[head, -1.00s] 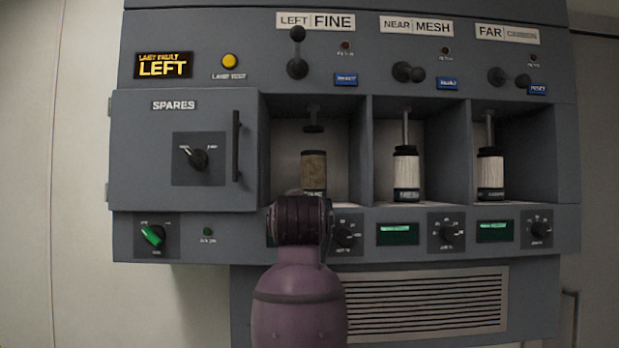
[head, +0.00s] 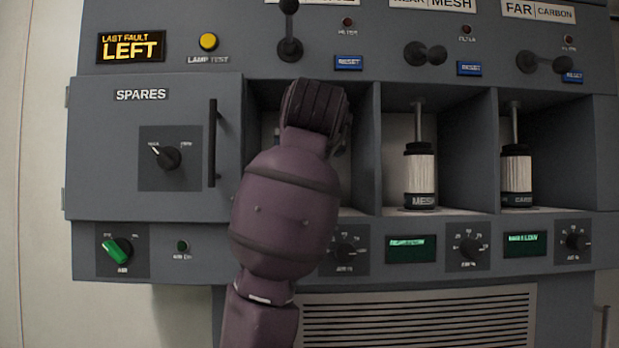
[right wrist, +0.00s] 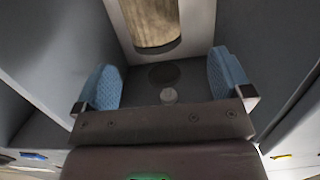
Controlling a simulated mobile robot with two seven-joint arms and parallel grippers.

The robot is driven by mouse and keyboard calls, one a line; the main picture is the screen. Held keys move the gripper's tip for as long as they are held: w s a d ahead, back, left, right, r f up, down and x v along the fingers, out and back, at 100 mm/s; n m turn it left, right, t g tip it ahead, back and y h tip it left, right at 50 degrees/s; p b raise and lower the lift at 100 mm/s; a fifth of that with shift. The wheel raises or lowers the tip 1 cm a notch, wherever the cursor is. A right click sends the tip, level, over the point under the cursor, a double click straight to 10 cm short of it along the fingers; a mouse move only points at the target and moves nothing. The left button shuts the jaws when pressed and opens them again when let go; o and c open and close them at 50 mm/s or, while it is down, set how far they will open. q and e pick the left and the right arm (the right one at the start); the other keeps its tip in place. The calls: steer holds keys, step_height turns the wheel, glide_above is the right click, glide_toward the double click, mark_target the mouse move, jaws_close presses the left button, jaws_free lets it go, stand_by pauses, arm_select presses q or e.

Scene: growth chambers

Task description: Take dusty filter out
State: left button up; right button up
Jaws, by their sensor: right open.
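The dusty filter (right wrist: 152,20) is a brown, stained cylinder with a dark end band, at the top of the right wrist view. My right gripper (right wrist: 172,82) is open, its two blue fingertips apart, with the filter beyond them and not visibly touched. A dark round patch (right wrist: 164,74) shows between the fingertips. In the head view my right arm reaches into the left bay and hides the filter and the gripper's fingers. The left bay's black lever (head: 289,30) points up. My left gripper is not in view.
The mesh filter (head: 419,175) and carbon filter (head: 516,175) stand under plungers in the other bays, past grey dividers. The closed spares door (head: 100,150) with its black handle (head: 212,143) is left of the bay. The fault display (head: 131,46) reads LEFT.

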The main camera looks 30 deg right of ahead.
steer(key=p+x, duration=0.2)
steer(key=x, duration=0.5)
steer(key=shift+w+d, duration=0.2)
steer(key=shift+d, duration=0.2)
steer(key=c, duration=1.1)
